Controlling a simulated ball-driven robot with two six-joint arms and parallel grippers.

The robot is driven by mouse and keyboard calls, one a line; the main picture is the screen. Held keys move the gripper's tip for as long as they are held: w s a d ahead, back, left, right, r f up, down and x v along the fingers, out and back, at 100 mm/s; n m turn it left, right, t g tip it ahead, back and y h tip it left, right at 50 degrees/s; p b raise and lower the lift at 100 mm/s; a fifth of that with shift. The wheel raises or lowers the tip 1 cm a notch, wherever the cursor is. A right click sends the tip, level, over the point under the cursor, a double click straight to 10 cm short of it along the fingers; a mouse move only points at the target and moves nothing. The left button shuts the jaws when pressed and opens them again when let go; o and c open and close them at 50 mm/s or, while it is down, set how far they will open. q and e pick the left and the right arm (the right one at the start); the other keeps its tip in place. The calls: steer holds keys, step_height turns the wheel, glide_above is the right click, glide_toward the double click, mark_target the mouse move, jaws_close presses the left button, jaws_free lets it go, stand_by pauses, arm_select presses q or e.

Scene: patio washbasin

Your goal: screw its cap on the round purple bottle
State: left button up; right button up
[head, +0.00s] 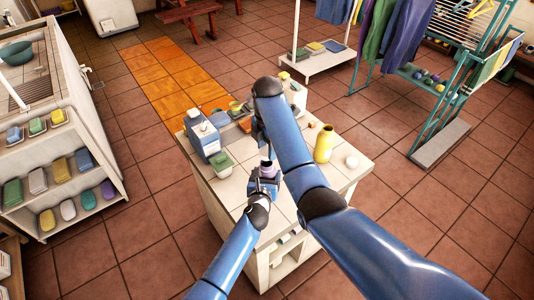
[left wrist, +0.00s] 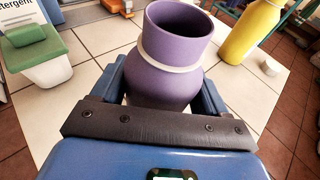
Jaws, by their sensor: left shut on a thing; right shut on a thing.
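The round purple bottle (left wrist: 170,80) stands upright with its wide mouth open and a pale band round its neck. It also shows in the head view (head: 268,168). My left gripper (left wrist: 163,92) is shut on its body, one blue finger on each side. My right gripper (head: 258,134) points down over the worktop, just beyond the bottle and apart from it. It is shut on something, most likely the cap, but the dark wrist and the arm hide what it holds. No cap is on the bottle's mouth.
On the pale tiled worktop (head: 228,192) are a blue-and-white detergent box (head: 202,135), a green-lidded tub (head: 221,163), a yellow bottle (head: 323,144) and a round white piece (head: 352,162). A shelf unit (head: 50,150) stands at left. Tiled floor around is open.

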mark_target(268, 171)
steer(key=shift+f, duration=1.05)
steer(key=shift+f, duration=0.85)
steer(key=shift+f, duration=0.55)
